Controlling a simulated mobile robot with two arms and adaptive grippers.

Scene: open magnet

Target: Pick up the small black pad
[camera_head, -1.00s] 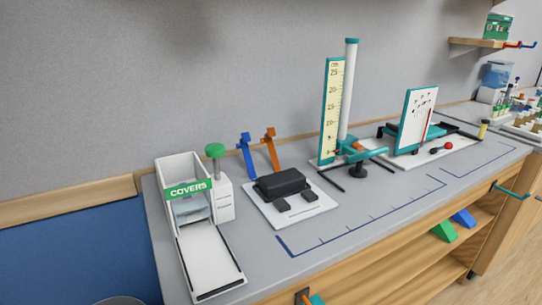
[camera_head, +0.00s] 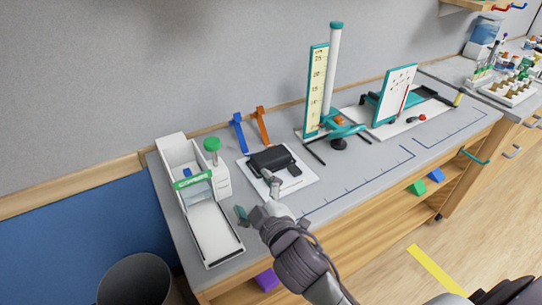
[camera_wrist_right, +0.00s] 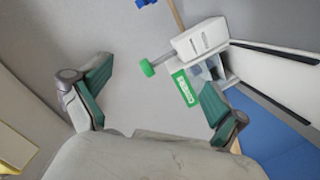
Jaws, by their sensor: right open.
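A white board (camera_head: 305,184) on the grey bench carries a large black block (camera_head: 272,158) and small black pads in front of it. One small black pad (camera_head: 294,170) shows near the board's right side; another spot at the front is partly hidden behind my right gripper. My right gripper (camera_head: 257,197) is open and empty, over the board's front left corner and the bench. In the right wrist view its two green-padded fingers (camera_wrist_right: 157,78) stand wide apart with nothing between them. No black pad shows in that view. My left gripper is not in view.
A white covers dispenser (camera_head: 180,170) with a green knob (camera_head: 211,144) and a long tray (camera_head: 214,232) stands left of the board. Blue (camera_head: 238,132) and orange (camera_head: 262,124) clips stand behind it. A teal-based scale column (camera_head: 331,80) rises to the right.

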